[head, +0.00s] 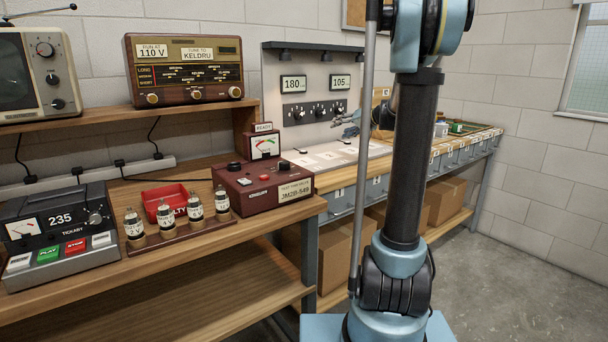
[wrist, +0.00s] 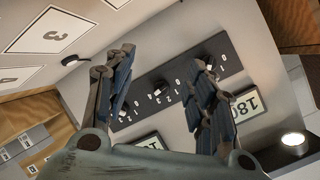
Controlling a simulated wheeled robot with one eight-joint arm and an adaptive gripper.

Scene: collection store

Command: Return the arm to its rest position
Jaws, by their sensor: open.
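My arm (head: 408,160) rises from its blue base, upright, in the right half of the head view. My gripper (head: 347,124) shows small beside the arm, in front of the back panel (head: 272,92) with displays reading 180 and 105. In the wrist view my gripper (wrist: 163,62) has its two dark fingers spread apart, with nothing between them. Beyond the fingers is the black knob strip (wrist: 170,85), seen turned over, with an upside-down 180 display (wrist: 246,104). My arm hides part of the bench behind it in the head view.
A workbench holds a red-brown tester (head: 262,190), several tubes on a wooden base (head: 180,236), a red tray (head: 165,193) and a grey device (head: 60,236). A radio (head: 184,68) stands on the shelf. Cardboard boxes (head: 446,199) sit below the far bench. The floor (head: 520,270) at right is clear.

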